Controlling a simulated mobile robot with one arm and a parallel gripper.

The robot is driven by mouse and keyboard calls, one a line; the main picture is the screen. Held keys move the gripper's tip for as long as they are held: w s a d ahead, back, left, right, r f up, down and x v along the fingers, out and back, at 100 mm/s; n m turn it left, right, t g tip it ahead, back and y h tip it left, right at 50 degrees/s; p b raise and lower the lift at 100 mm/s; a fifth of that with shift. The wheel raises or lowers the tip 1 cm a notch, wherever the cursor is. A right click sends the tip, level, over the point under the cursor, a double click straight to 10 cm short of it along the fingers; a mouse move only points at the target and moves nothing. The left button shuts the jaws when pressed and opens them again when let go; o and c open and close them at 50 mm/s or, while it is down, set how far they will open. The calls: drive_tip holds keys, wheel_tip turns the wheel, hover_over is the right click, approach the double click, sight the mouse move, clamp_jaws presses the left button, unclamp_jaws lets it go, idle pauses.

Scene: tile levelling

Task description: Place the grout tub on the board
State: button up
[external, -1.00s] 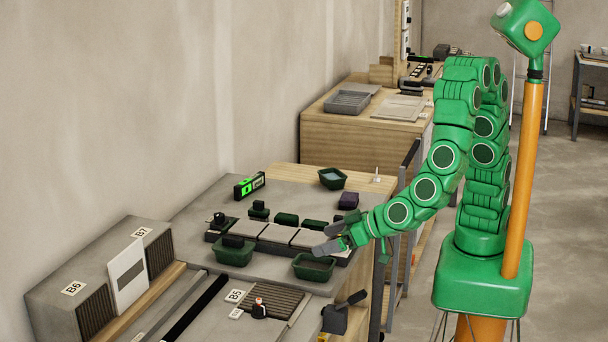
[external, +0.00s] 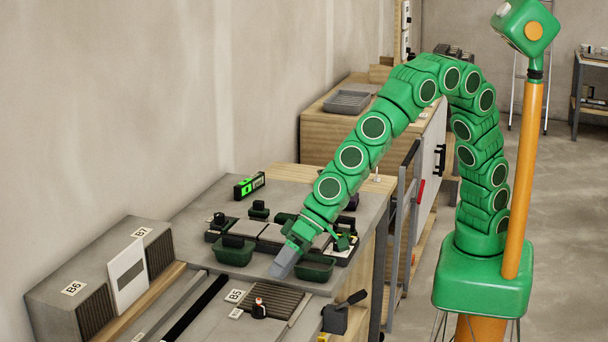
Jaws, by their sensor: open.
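Two dark green open tubs stand on the grey worktop, and I cannot tell which is the grout tub. One tub (external: 234,252) stands at the left, with a dark block-shaped thing at its back rim. The other tub (external: 318,270) stands to the right, partly hidden by my gripper. My gripper (external: 312,252) is open and points down at this right tub. Its grey finger shows at the tub's left side; whether it touches is unclear. A row of pale grey tiles (external: 271,234) lies behind the tubs. The board cannot be told apart surely from the worktop.
A green-lit level (external: 249,186) and a dark green-based tool (external: 259,210) stand farther back. A ribbed plate (external: 268,303) marked B5 and a grey box with a handle (external: 336,318) are in front.

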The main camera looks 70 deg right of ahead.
drive_tip(key=g, duration=0.1)
drive_tip(key=m+g+h, duration=0.1)
drive_tip(key=g+h, duration=0.7)
hover_over(314, 265)
drive_tip(key=w+a, duration=0.2)
drive_tip(key=a, duration=0.1)
wheel_tip(314, 265, down, 5)
drive_tip(key=shift+s+d+f+g, duration=0.15)
drive_tip(key=shift+s+f, duration=0.25)
drive_tip(key=shift+f, duration=0.3)
drive_tip(key=shift+s+d+f+g, duration=0.15)
drive_tip(key=shift+s+f, duration=0.2)
drive_tip(key=shift+f, duration=0.3)
drive_tip(key=shift+w+a+x, duration=0.1)
drive_tip(key=shift+a+x, duration=0.05)
drive_tip(key=shift+x, duration=1.1)
drive_tip(key=shift+w+a+x, duration=0.15)
drive_tip(key=shift+x, duration=1.15)
drive_tip(key=shift+f, duration=0.35)
drive_tip(key=shift+c, duration=0.5)
drive_tip(key=c, duration=1.2)
